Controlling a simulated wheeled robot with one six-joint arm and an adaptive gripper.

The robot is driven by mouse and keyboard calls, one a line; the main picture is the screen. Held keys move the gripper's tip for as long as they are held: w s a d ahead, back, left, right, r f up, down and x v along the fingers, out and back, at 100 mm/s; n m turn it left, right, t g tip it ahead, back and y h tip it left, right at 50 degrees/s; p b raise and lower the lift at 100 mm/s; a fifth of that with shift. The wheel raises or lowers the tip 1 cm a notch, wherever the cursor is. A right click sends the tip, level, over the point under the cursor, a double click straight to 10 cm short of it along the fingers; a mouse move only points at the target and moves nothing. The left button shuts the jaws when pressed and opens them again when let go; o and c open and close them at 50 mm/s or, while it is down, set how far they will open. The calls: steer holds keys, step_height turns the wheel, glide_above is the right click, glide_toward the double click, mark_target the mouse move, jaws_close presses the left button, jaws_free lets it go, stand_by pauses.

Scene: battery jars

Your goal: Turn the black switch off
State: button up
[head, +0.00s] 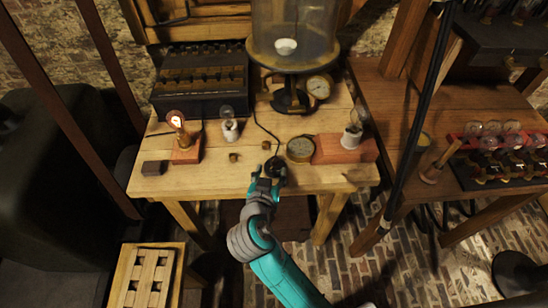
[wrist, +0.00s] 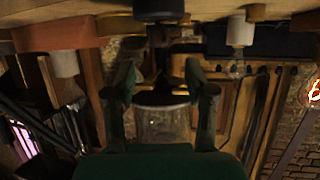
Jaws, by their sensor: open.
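The black switch (head: 275,165) is a small round dark piece near the front edge of the wooden table, with a dark cord running back from it. My gripper (head: 267,177) is at the table's front edge, right at the switch in the head view and partly covering it. In the wrist view, a round black piece (wrist: 158,10), which looks like the switch, is at the top, just beyond my gripper (wrist: 161,72). The fingers are apart with nothing between them. Whether they touch the switch, and its lever position, I cannot tell.
A lit bulb (head: 177,122) stands on a wooden block at the left. An unlit bulb (head: 229,127) and small brass pieces stand mid-table. A brass gauge (head: 299,150) and a reddish block (head: 345,149) with a bulb are close right. A glass jar (head: 293,30) stands behind.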

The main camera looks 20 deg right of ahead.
mark_target(274, 160)
steer(key=x, duration=0.7)
steer(key=shift+w+d+f, duration=0.15)
steer(key=shift+w, duration=0.1)
jaws_close()
